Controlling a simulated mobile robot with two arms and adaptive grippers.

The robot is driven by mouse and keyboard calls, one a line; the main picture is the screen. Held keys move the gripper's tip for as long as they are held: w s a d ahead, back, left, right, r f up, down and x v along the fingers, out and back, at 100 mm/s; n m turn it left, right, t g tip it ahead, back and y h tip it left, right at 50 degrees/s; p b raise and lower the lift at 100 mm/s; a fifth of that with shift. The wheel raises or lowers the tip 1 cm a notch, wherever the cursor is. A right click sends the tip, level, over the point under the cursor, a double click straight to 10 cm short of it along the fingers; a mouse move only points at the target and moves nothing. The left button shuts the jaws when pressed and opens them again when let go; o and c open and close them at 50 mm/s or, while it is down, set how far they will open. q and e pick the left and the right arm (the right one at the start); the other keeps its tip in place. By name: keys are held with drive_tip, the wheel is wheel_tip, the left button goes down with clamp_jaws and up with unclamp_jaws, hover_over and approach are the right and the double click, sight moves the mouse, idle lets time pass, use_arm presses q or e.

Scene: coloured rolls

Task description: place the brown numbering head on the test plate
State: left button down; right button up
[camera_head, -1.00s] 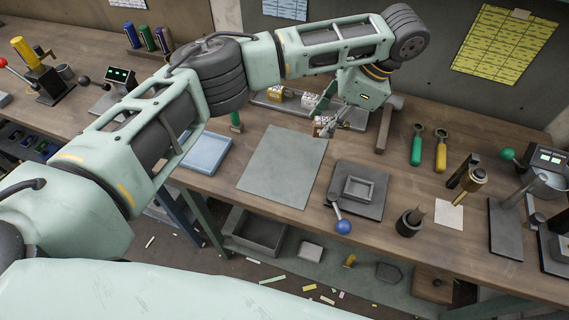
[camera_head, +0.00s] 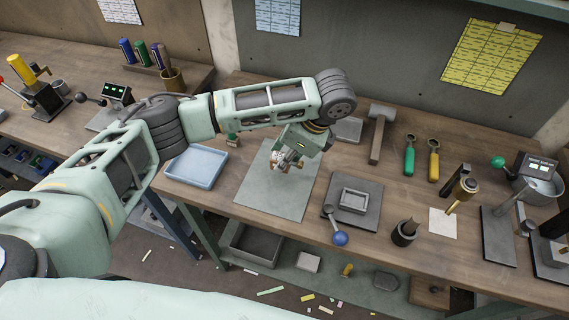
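The brown numbering head (camera_head: 274,160) is a small brown and white block in my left gripper (camera_head: 285,165). The gripper appears shut on it and partly covers it. The gripper points down over the upper middle of the flat grey sheet (camera_head: 265,197), which looks like the test plate. I cannot tell whether the head touches the sheet or hangs just above it. My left arm hides the area behind the sheet. My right gripper is not in view.
A light blue tray (camera_head: 196,183) lies left of the sheet. A dark plate with a square frame (camera_head: 354,200) and a blue-knobbed lever (camera_head: 340,238) are to the right. A hammer (camera_head: 377,140) and green (camera_head: 409,160) and yellow tools lie further back right.

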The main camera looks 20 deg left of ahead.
use_arm(q)
drive_tip(key=shift+f+p, duration=0.35)
drive_tip(key=shift+f, duration=1.65)
drive_tip(key=shift+f, duration=0.1)
drive_tip(key=c, duration=1.4)
unclamp_jaws()
drive_tip(key=v, duration=1.2)
drive_tip(key=shift+a, duration=0.1)
